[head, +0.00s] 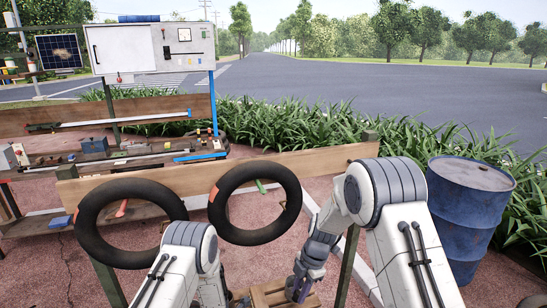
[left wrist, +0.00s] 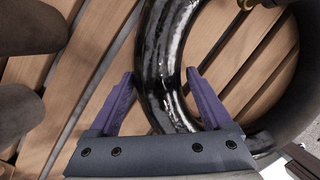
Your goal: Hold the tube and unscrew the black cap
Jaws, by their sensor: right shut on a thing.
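A glossy black curved tube (left wrist: 160,60) lies over wooden slats in the left wrist view. My left gripper (left wrist: 160,75) has its two purple fingers spread apart, one on each side of the tube; I cannot tell whether they touch it. In the head view my left gripper is hidden behind its own arm. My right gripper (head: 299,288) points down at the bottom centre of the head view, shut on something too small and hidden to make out. I cannot pick out the black cap. A brass piece (left wrist: 274,3) shows at the top edge of the left wrist view.
A wooden pallet (head: 268,293) lies under my right gripper. Two black tyres (head: 92,245) hang on a wooden board (head: 318,161) ahead. A blue barrel (head: 470,225) stands at the right. A workbench with tools and a white cabinet (head: 140,48) stand at the back left.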

